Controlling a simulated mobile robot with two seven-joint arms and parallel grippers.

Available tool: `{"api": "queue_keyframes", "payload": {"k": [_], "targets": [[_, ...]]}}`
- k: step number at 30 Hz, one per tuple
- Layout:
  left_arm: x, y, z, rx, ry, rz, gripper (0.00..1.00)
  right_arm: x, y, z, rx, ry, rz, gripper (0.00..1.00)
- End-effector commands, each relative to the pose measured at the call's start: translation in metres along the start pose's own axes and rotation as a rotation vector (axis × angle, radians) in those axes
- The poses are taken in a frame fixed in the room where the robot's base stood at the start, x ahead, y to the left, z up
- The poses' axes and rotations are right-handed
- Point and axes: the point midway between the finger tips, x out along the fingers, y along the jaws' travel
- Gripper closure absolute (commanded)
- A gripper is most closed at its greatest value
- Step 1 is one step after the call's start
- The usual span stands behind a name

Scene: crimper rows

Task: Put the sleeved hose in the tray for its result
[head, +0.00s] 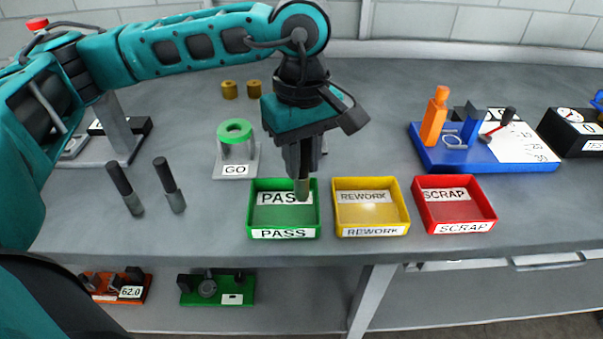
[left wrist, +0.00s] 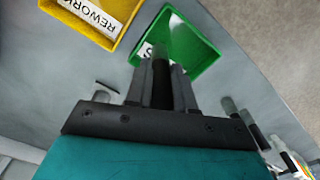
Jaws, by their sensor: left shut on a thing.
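I cannot tell whether the hose touches the tray floor. The yellow REWORK tray (head: 404,212) and red SCRAP tray (head: 488,211) stand to the right. Two more hoses, dark with grey ends, stand at the left (head: 119,180) (head: 167,178). My right gripper is not in view.
A GO gauge (head: 238,152) with a green ring stands behind the green tray. Two brass pieces (head: 229,89) (head: 254,88) lie farther back. A blue fixture (head: 450,155) and a black TEST box (head: 565,135) stand at the right. Fixtures (head: 218,290) sit on the shelf below.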

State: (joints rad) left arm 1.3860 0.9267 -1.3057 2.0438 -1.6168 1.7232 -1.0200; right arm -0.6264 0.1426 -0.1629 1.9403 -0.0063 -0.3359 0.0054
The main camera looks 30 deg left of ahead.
Motion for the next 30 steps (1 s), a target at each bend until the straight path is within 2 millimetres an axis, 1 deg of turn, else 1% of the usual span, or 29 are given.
{"api": "queue_keyframes", "payload": {"k": [3, 6, 8, 14, 18, 19, 26, 27, 30], "targets": [[0.019, -0.001, 0.000, -0.001, -0.001, -0.004, 1.00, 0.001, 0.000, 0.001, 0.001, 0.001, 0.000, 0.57], [0.033, -0.001, 0.000, -0.001, -0.001, -0.003, 1.00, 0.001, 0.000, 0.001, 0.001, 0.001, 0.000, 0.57], [0.036, -0.001, 0.000, 0.000, 0.000, -0.002, 1.00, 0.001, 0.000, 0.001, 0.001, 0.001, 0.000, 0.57], [0.035, 0.000, 0.000, 0.000, 0.001, 0.000, 1.00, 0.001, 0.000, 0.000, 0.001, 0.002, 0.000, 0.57], [0.041, 0.000, 0.000, 0.000, 0.000, 0.000, 1.00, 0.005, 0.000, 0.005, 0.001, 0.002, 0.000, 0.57], [0.040, 0.000, 0.000, 0.000, 0.000, -0.001, 0.75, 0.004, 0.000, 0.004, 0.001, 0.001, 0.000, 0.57], [0.038, -0.001, 0.000, 0.000, 0.000, -0.001, 0.53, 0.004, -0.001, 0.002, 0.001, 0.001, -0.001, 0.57], [0.038, -0.001, 0.000, 0.000, 0.000, -0.001, 0.52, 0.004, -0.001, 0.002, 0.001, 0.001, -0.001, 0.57], [0.038, 0.000, 0.000, 0.000, 0.000, -0.001, 0.52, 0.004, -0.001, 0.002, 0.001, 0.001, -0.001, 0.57]]}}
